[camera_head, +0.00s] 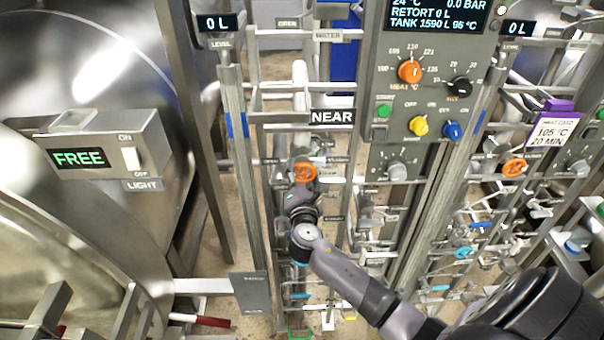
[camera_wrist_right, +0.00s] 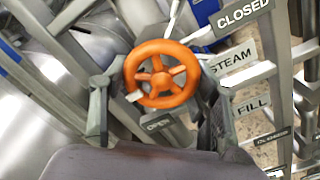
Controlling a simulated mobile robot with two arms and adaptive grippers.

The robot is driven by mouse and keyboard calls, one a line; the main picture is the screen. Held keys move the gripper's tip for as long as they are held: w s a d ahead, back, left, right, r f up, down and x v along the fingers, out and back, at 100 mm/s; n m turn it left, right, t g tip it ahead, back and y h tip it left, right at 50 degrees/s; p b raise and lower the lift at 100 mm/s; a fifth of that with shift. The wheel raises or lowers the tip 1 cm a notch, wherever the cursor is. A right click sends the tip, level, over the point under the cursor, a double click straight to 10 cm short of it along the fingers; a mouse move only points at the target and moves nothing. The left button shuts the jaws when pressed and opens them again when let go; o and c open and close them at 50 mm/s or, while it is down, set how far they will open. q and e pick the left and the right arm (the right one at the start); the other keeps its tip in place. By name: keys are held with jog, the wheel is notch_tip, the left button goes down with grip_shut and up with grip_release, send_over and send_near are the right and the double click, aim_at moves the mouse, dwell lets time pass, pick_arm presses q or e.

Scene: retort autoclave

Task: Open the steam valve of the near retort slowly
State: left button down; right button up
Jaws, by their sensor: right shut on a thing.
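The near retort's steam valve is an orange handwheel (camera_head: 304,172) on the pipe frame below the NEAR sign (camera_head: 332,116). In the right wrist view the orange wheel (camera_wrist_right: 160,74) sits between the two fingers, beside a STEAM label (camera_wrist_right: 234,62), with CLOSED and OPEN labels around it. My right gripper (camera_head: 303,186) is at the wheel, and its fingers (camera_wrist_right: 158,98) are shut on the wheel's rim from both sides. My left gripper is not in view.
A control panel (camera_head: 383,160) with knobs and a display stands right of the wheel. A second orange wheel (camera_head: 514,168) is farther right. A light switch box (camera_head: 108,152) and metal posts are at left. Pipes and small valves crowd below.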

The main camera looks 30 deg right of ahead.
jog(key=shift+f, duration=0.15)
jog(key=o, duration=1.1)
jog(key=shift+o, duration=0.2)
jog(key=shift+s, duration=0.1)
jog(key=v, duration=1.2)
